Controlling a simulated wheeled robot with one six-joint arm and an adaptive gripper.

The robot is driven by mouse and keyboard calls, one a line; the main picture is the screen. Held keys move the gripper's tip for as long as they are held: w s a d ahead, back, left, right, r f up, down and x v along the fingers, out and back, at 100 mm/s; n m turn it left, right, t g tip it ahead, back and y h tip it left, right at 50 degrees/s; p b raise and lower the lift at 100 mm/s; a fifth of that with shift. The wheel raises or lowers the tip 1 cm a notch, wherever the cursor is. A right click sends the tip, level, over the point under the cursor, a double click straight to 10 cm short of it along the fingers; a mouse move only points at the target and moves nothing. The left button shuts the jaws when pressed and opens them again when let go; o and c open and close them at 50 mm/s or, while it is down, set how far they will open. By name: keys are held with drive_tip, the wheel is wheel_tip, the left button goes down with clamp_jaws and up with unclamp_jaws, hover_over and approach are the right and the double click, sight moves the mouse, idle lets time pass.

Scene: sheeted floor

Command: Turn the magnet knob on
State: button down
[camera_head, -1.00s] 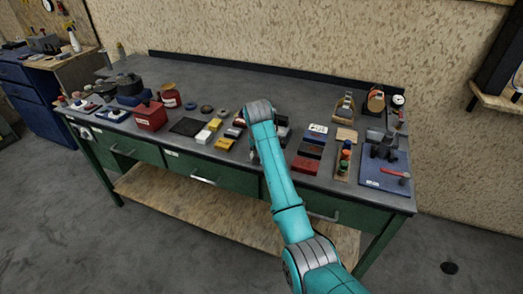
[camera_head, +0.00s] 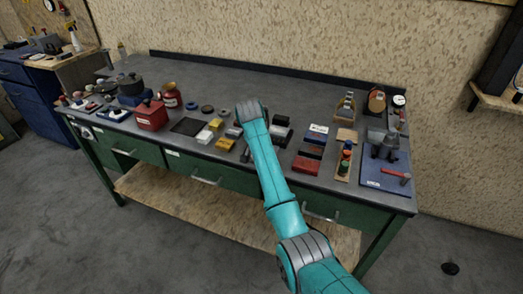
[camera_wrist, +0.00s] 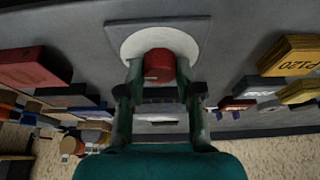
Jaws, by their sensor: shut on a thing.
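In the wrist view, the red round knob (camera_wrist: 158,63) stands on a white disc (camera_wrist: 122,42) fixed to a square grey plate (camera_wrist: 198,32). My gripper (camera_wrist: 158,80) has one finger on each side of the knob and is shut on it. The far part of the disc shows beyond the knob. In the head view my arm's end is over the middle of the workbench, and the knob and fingertips are hidden by the arm.
The green workbench (camera_head: 210,85) is crowded on both sides of my arm. Red block (camera_head: 306,164) and blue mat (camera_head: 370,176) are to the right; yellow blocks (camera_head: 225,143) and a red box (camera_head: 150,115) are to the left. The back of the bench is clear.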

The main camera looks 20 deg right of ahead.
drive_tip(key=c, duration=0.8)
unclamp_jaws()
drive_tip(key=shift+o, duration=0.2)
drive_tip(key=v, duration=1.2)
